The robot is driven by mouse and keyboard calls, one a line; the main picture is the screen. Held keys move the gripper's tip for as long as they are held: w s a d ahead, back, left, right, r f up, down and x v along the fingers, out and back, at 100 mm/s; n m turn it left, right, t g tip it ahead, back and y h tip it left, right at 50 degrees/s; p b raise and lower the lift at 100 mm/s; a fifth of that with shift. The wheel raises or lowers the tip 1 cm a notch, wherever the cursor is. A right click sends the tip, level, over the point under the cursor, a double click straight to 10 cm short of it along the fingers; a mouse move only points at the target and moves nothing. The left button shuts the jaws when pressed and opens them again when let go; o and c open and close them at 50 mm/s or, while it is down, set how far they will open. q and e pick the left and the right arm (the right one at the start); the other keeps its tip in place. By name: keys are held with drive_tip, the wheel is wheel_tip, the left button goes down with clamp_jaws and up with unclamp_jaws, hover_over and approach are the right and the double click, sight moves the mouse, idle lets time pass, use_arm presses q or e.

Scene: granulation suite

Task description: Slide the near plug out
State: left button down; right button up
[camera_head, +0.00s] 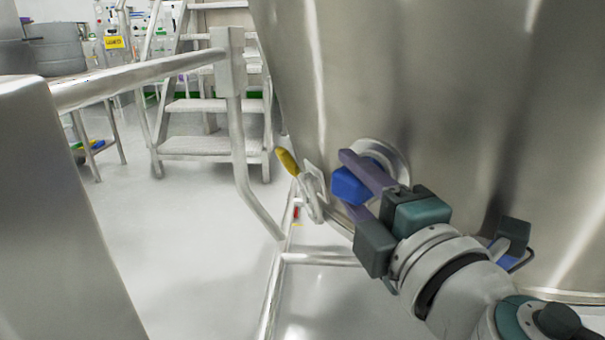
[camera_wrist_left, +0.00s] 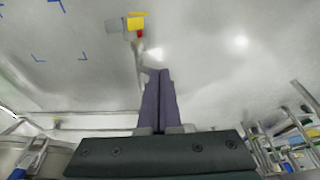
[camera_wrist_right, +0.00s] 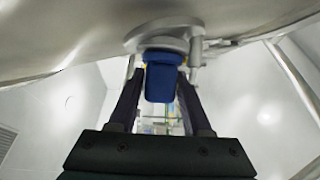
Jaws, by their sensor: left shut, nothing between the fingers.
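The blue plug (camera_head: 350,186) sits in a round metal port (camera_head: 383,158) low on the big steel vessel. In the right wrist view the blue plug (camera_wrist_right: 162,82) hangs below the round flange (camera_wrist_right: 164,37). My right gripper (camera_head: 362,190) is at the plug, its two purple fingers apart with the plug between their tips. A narrow gap seems to show beside the plug in the right wrist view, and I see no clear grip. My left gripper (camera_wrist_left: 159,72) is shut and empty, with floor beyond it; it is not in the head view.
The large steel vessel (camera_head: 450,90) fills the right side. A valve with a yellow handle (camera_head: 287,161) is left of the plug. Metal rails (camera_head: 235,130) and steps (camera_head: 205,145) stand further left. The floor (camera_head: 180,240) between is clear.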

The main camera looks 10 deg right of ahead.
clamp_jaws()
idle(1.0)
